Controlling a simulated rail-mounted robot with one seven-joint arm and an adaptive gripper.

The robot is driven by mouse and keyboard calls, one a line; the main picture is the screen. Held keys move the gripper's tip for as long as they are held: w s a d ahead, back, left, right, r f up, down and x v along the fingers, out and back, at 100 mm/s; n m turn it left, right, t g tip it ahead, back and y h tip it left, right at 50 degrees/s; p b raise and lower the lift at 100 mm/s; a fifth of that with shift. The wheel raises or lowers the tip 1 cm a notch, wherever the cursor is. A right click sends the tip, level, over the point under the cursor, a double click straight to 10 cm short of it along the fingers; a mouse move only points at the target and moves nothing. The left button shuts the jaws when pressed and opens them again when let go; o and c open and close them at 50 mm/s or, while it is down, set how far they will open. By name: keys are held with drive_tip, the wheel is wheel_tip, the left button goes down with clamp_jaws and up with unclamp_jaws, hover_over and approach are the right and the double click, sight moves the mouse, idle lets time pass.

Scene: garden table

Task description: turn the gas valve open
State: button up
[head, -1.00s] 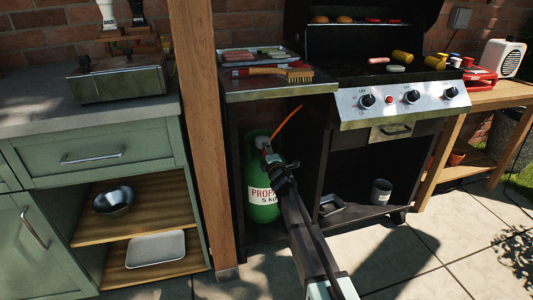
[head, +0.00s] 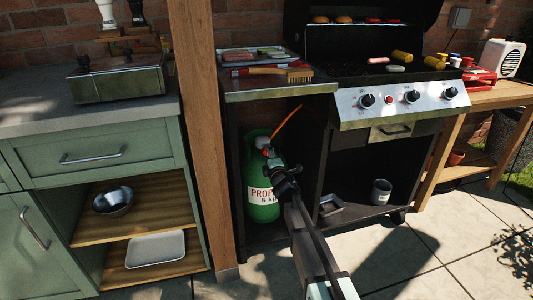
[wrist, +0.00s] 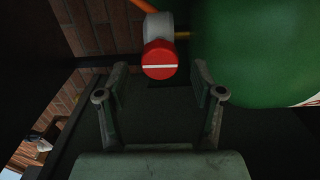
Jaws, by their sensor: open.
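The green propane tank (head: 262,205) stands in the open bay under the grill's side shelf. Its red gas valve knob (wrist: 159,60) shows in the wrist view with a white line lying level across it. The knob is on a grey valve body (wrist: 158,27) beside the green tank (wrist: 262,50). My gripper (wrist: 158,76) is open, its two fingers apart to the left and right of the knob, just below it in the picture. Nothing is between the fingers. In the head view my gripper (head: 271,160) is in front of the tank's top and partly hides the valve.
An orange hose (head: 289,122) runs up from the valve. A wooden post (head: 204,140) stands close left of the bay. The grill's dark panel (head: 318,165) bounds it on the right. A grey cup (head: 381,192) stands on the lower shelf to the right.

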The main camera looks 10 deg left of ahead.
drive_tip(key=v, duration=0.8)
drive_tip(key=shift+s, duration=0.4)
drive_tip(key=shift+d, duration=0.15)
